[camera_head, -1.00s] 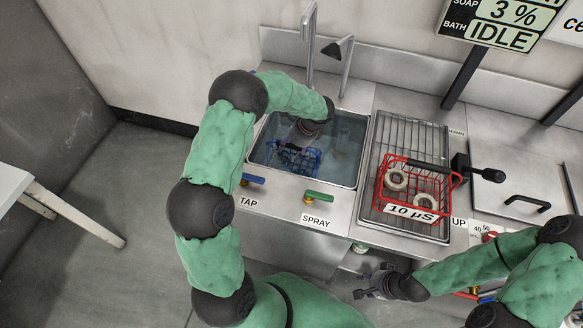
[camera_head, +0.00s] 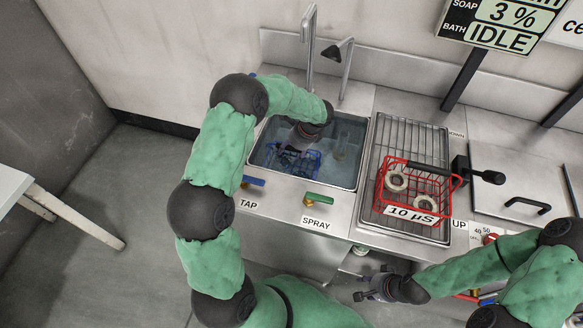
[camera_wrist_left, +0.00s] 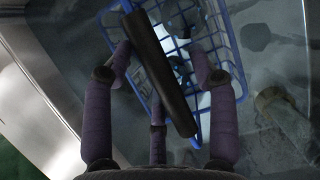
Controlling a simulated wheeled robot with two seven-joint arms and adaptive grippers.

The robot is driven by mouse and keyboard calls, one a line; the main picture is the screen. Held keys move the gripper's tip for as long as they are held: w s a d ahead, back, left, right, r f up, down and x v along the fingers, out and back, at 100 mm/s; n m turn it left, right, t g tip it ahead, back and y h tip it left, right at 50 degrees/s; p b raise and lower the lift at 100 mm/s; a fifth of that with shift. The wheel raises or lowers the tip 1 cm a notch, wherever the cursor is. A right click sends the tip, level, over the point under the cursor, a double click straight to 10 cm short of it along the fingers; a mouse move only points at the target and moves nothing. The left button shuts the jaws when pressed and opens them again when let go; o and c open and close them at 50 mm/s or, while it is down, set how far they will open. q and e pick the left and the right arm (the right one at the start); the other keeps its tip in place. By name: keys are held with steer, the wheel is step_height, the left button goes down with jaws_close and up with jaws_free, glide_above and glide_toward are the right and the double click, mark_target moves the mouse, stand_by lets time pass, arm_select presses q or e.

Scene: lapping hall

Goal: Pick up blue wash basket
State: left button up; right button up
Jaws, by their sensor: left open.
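The blue wash basket (camera_head: 297,162) sits in the water-filled sink, at its left front part. In the left wrist view the blue wire basket (camera_wrist_left: 205,30) shows with its dark handle bar (camera_wrist_left: 160,70) running diagonally. My left gripper (camera_head: 300,143) is over the basket in the sink. In the left wrist view its open fingers (camera_wrist_left: 165,85) stand on both sides of the dark handle, without visibly closing on it. Some grey shapes show inside the basket but are unclear. My right gripper (camera_head: 372,288) hangs low in front of the counter; its finger spacing is unclear.
The sink (camera_head: 352,183) has a tall tap behind it, and TAP and SPRAY levers in front. A red basket (camera_head: 400,212) with two pale rings stands on the rack to the right. A lidded bath (camera_head: 525,190) lies further right.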

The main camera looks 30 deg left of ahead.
arm_select(q)
jaws_close()
